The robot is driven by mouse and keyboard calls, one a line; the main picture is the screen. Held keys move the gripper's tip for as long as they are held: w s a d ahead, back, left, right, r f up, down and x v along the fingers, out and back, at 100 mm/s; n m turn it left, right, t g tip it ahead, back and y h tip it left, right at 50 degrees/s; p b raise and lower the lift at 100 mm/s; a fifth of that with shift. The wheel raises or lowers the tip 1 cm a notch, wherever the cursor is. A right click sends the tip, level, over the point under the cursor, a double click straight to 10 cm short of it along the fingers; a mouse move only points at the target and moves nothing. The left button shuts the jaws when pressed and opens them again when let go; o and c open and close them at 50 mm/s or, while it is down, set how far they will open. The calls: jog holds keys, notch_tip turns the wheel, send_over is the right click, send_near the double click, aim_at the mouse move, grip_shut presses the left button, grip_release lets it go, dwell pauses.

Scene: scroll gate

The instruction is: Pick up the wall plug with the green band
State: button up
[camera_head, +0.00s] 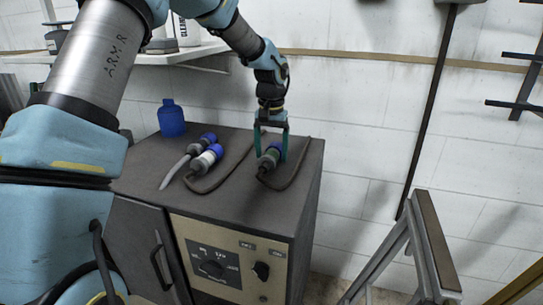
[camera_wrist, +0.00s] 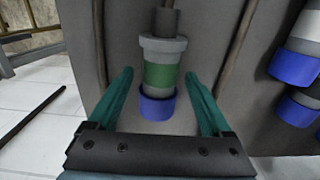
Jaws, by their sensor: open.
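The wall plug with the green band (camera_wrist: 161,75) lies on top of the dark cabinet (camera_head: 245,150). In the wrist view it has a grey body, a green band and a blue end. In the head view the plug (camera_head: 270,156) is partly hidden by my gripper (camera_head: 271,148). In the wrist view my gripper (camera_wrist: 160,95) is open, with one teal finger on each side of the plug. A gap shows between each finger and the plug. Two other plugs with blue ends, one with a white band (camera_head: 207,158) and one darker (camera_head: 202,143), lie to the left.
A blue bottle (camera_head: 171,118) stands at the cabinet's back left. Dark cables (camera_head: 290,172) run over the cabinet top near the plugs. A white wall (camera_head: 360,100) stands behind, and a trestle (camera_head: 425,240) stands at the right.

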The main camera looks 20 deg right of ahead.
jog(key=shift+c, duration=0.3)
grip_shut()
dwell(0.3)
dwell(0.3)
